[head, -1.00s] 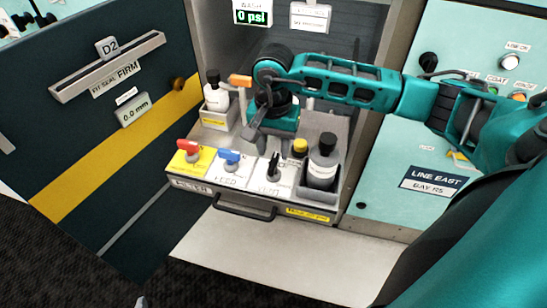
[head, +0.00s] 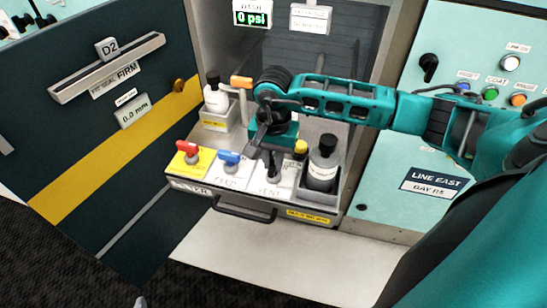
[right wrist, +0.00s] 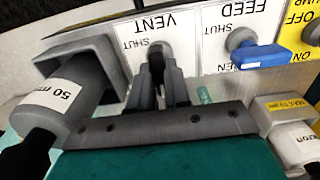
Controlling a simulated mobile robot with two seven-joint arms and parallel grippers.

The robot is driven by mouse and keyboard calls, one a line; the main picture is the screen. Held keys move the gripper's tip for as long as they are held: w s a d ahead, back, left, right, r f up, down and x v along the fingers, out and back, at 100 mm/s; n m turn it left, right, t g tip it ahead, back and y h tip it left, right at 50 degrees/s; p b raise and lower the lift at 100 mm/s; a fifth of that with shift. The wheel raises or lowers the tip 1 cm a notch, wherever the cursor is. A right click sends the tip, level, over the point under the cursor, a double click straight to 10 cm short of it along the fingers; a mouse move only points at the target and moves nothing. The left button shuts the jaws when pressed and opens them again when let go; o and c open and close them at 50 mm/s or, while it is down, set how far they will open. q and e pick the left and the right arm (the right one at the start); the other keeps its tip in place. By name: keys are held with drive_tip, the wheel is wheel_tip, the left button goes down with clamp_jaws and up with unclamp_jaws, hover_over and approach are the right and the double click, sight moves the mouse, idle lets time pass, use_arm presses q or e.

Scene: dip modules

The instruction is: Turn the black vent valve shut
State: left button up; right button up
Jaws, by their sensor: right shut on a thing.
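The black vent valve (head: 273,177) stands on a white plate marked VENT at the front of the pulled-out drawer. My right gripper (head: 268,155) comes down over it from above. In the right wrist view the gripper's fingers (right wrist: 158,85) are shut around the valve's black handle (right wrist: 155,57), one on each side. A SHUT label (right wrist: 131,43) is printed beside the valve. The fingers cover much of the handle, so its exact angle is hard to tell.
The blue feed valve (head: 230,158) and a red valve (head: 188,150) stand to the left. A white bottle (head: 215,95) stands at the back left.

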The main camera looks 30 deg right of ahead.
clamp_jaws()
drive_tip(key=shift+m, duration=0.6)
drive_tip(key=m+b, duration=0.1)
drive_tip(key=m, duration=0.6)
drive_tip(key=shift+m, duration=0.4)
drive_tip(key=m, duration=0.6)
drive_tip(key=shift+m, duration=1.6)
